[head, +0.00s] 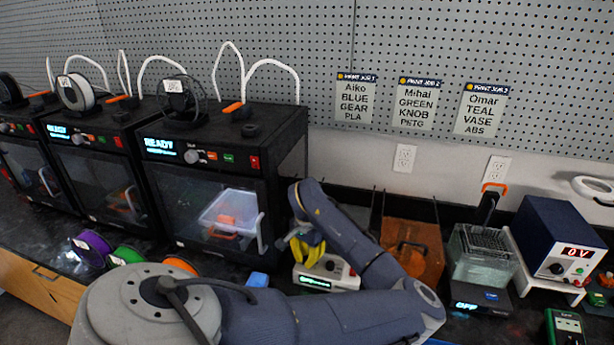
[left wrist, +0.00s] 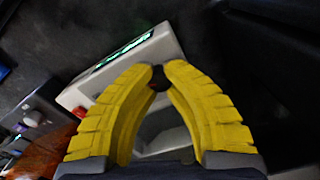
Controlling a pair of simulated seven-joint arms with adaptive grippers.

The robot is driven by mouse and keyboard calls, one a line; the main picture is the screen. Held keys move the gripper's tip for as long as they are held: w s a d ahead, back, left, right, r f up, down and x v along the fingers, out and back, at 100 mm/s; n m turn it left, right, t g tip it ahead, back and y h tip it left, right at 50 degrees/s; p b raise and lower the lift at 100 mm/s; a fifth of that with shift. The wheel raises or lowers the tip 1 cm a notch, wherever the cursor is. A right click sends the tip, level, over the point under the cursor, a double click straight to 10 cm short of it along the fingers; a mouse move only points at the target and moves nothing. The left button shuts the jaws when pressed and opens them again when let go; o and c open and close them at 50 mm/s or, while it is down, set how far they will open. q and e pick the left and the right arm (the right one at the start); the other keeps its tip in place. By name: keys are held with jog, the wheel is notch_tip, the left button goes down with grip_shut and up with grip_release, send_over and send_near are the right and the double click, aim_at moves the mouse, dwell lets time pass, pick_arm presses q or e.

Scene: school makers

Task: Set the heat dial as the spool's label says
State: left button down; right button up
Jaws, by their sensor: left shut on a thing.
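My left gripper (head: 307,262), with yellow fingers, reaches down over a small white device (head: 340,281) with a lit green display. In the left wrist view its fingertips (left wrist: 159,72) are closed around a small dark knob (left wrist: 158,84) on the device's top, which looks like the heat dial. The knob's pointer and scale are hidden, and the display text is too blurred to read. Loose spools lie left of the device: purple (head: 96,240), green (head: 126,254) and orange (head: 181,264). Their label text is too small to read. My right gripper is out of view.
Several printers stand at the left, one reading READY (head: 160,145), with spools on top. Print job cards (head: 354,98) hang on the pegboard. An orange-brown box (head: 425,235), a glass tank (head: 482,262) and a blue power supply (head: 560,232) stand right of my arm.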

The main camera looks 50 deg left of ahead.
aim_at(307, 258)
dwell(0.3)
pick_arm(q)
jog(key=c, duration=1.2)
grip_release()
jog(key=shift+o, duration=0.2)
notch_tip(307, 258, up, 12)
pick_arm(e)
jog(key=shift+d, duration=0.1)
